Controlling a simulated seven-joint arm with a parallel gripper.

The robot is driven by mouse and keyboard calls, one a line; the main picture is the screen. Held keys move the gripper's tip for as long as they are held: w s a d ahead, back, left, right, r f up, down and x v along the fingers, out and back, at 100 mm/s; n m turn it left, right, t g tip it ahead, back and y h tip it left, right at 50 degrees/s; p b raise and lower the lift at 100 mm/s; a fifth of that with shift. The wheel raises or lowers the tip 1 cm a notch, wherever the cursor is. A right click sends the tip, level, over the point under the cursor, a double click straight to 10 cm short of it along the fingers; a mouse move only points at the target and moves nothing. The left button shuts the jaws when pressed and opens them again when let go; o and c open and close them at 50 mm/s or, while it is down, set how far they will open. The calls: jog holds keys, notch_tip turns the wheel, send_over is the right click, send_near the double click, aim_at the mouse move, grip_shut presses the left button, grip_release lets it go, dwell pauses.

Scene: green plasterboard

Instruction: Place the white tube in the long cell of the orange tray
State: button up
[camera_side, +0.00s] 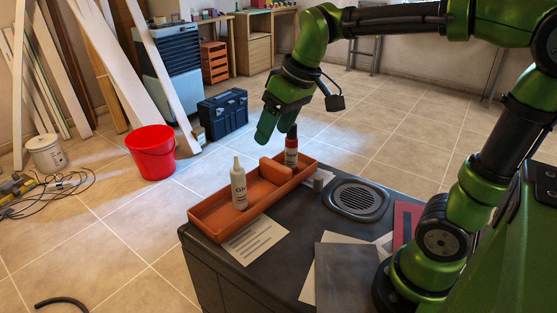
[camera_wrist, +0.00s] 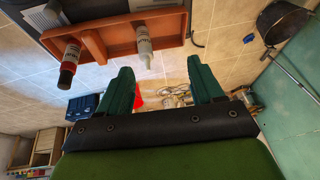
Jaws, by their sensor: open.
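The orange tray (camera_side: 208,212) lies on the dark cabinet top, and its edge shows in the wrist view (camera_wrist: 115,22). The white tube (camera_side: 239,188) stands upright in the tray's long cell, left of the divider (camera_side: 276,170); it also shows in the wrist view (camera_wrist: 143,42). A red-and-white tube (camera_side: 291,152) with a dark cap stands in the shorter cell at the far end, also in the wrist view (camera_wrist: 72,62). My gripper (camera_side: 268,135) is above the tray's far part, apart from both tubes. In the wrist view its green fingers (camera_wrist: 160,68) are spread and empty.
Paper sheets (camera_side: 255,240), a grey plate (camera_side: 347,272) and a round vent (camera_side: 358,198) are on the cabinet top near the tray. A red bucket (camera_side: 151,155) and a dark toolbox (camera_side: 223,113) stand on the floor beyond. The air above the tray's near end is clear.

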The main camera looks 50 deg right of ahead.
jog(key=s+a+f+m+t, duration=0.1)
jog(key=s+f+m+t, duration=0.2)
jog(key=s, duration=0.7)
jog(key=shift+a+f+m+y, duration=0.15)
jog(key=shift+f+m+y, duration=0.05)
jog(key=shift+m+y, duration=0.25)
